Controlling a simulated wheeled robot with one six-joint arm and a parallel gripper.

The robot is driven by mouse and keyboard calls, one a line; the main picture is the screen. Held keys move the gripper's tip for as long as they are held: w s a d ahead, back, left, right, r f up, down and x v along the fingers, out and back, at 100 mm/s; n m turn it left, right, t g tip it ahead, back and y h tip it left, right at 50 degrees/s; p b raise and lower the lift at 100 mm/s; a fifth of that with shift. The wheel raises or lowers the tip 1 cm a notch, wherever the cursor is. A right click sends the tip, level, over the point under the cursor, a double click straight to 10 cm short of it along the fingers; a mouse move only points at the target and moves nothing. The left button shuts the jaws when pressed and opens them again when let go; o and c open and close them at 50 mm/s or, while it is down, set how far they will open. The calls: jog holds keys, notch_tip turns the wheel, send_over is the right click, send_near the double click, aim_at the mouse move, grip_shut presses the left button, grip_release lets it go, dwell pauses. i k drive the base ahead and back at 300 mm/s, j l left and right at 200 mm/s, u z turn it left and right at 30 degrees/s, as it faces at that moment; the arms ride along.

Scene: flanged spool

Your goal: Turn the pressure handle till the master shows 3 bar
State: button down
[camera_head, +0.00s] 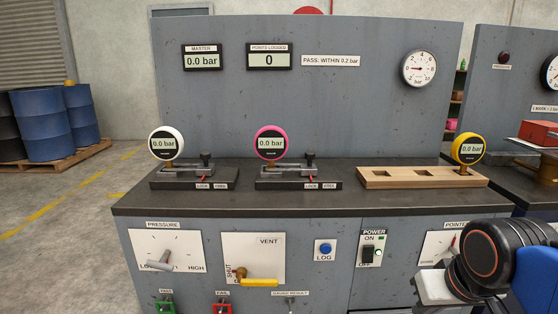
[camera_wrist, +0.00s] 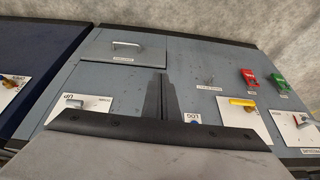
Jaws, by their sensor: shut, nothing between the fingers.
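The pressure handle (camera_head: 158,264) is a grey lever on a white plate at the lower left of the bench front, marked HIGH at its right; its lower-left end covers part of the LOW mark. The plate also shows at the right edge of the wrist view (camera_wrist: 292,130). The master display (camera_head: 201,61) on the back panel reads 0.0 bar. My gripper shows in the wrist view (camera_wrist: 160,80) with its dark fingers together and empty. It is well apart from the handle. In the head view my arm is at the lower right, and the fingertips cannot be made out.
A yellow vent lever (camera_head: 259,282) sits right of the pressure plate, then a blue LOG button (camera_head: 325,249) and a power switch (camera_head: 368,254). White (camera_head: 166,143), pink (camera_head: 270,142) and yellow (camera_head: 468,149) gauges on the bench read 0.0 bar. Blue drums (camera_head: 42,125) stand far left.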

aim_at(163, 264)
jog(key=u, duration=1.25)
